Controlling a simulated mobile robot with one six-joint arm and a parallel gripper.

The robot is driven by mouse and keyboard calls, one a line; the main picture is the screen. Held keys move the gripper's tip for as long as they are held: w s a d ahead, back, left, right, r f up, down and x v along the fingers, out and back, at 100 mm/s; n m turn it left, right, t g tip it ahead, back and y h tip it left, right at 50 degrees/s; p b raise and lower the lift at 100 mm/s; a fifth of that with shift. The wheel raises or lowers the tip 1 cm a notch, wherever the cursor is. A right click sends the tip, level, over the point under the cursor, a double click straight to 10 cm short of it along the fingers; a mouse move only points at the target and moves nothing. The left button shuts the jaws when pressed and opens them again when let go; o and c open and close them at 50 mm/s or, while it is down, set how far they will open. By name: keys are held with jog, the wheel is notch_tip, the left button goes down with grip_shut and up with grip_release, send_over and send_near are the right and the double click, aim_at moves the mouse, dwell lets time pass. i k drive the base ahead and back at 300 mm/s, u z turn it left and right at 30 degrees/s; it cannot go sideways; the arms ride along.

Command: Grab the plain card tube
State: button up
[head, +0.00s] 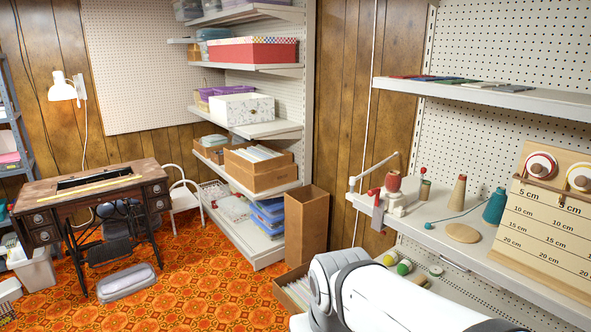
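A bare tan card tube (459,191), narrower at the top, stands upright on the right-hand pegboard shelf (480,240). It stands between a small green-and-red spool (425,190) on its left and a teal thread cone (495,206) on its right. Nothing hides it and nothing touches it that I can see. My white arm shows at the bottom, in front of and below this shelf. My gripper is out of the picture.
A white winder-like device with a red spool (393,181) stands left of the tube. A wooden disc (463,233) and a loose teal thread lie in front. A wooden board with measure marks (549,222) stands at right. Another shelf (500,96) hangs above.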

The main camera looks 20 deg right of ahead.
aim_at(393, 182)
jog(key=z, duration=0.05)
jog(key=i, duration=1.4)
jog(key=z, duration=0.5)
jog(key=i, duration=0.35)
jog(key=z, duration=0.55)
jog(key=k, duration=0.65)
jog(key=z, duration=0.25)
jog(key=i, duration=0.65)
jog(key=u, duration=0.15)
